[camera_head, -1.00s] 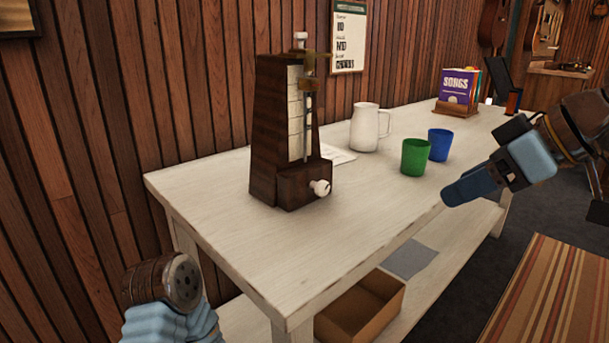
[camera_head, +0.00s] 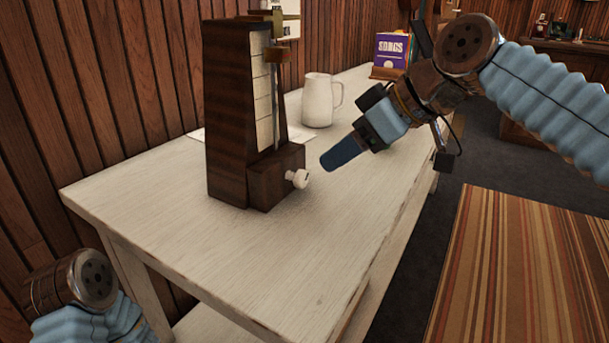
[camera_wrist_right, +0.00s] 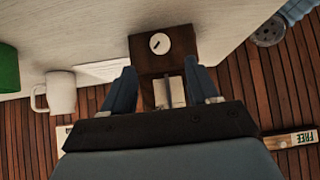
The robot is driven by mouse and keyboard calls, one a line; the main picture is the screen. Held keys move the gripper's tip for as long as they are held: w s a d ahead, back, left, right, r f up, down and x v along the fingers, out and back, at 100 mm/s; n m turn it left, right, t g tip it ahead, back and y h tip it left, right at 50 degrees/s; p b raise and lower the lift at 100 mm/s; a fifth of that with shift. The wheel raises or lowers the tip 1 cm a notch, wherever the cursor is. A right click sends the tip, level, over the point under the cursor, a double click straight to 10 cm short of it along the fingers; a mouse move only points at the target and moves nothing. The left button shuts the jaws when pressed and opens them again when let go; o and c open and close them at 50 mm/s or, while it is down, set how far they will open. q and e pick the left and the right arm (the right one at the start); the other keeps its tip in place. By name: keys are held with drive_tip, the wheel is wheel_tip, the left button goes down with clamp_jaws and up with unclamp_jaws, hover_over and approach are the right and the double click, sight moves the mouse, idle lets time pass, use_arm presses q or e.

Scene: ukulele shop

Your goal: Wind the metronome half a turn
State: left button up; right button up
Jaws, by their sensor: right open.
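The metronome (camera_head: 238,125) is a tall dark wooden case with a pale scale and pendulum rod. It stands upright on the white table (camera_head: 160,190). Its white winding knob (camera_head: 298,178) sticks out of the lower box, and the knob (camera_wrist_right: 159,43) also shows face-on with a dark mark in the right wrist view. My right gripper (camera_head: 328,163) is to the right of the knob, apart from it. In the wrist view the right gripper (camera_wrist_right: 163,75) has its two fingers spread and empty, with the knob beyond the gap. My left arm shows at the lower left, but its gripper is out of view.
A white pitcher (camera_head: 318,101) stands behind the metronome. A purple songbook (camera_head: 391,48) is in a holder farther back. A green cup (camera_wrist_right: 8,68) shows at the wrist view's left edge. The table's front area is bare. A striped rug (camera_head: 520,265) lies on the floor at right.

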sight(306, 177)
drive_tip(key=x, duration=0.9)
drive_tip(key=shift+b, duration=0.4)
drive_tip(key=c, duration=1)
drive_tip(key=shift+w+d+r+m+g+y+p, duration=0.15)
drive_tip(key=shift+m+g+y+p, duration=0.3)
drive_tip(key=shift+p, duration=0.45)
drive_tip(key=shift+w+m+g+y+p, duration=0.1)
drive_tip(key=shift+m+g+y+p, duration=0.15)
drive_tip(key=shift+g+y+p, duration=0.15)
drive_tip(key=shift+w+f+m+g+y+p, duration=0.1)
drive_tip(key=shift+f+m+g+y+p, duration=0.05)
drive_tip(key=shift+m+g+y+p, duration=0.35)
drive_tip(key=shift+w+f+m+g+y+p, duration=0.1)
drive_tip(key=shift+f+m+g+y+p, duration=0.15)
drive_tip(key=shift+g+y, duration=0.25)
drive_tip(key=shift+s+r, duration=0.1)
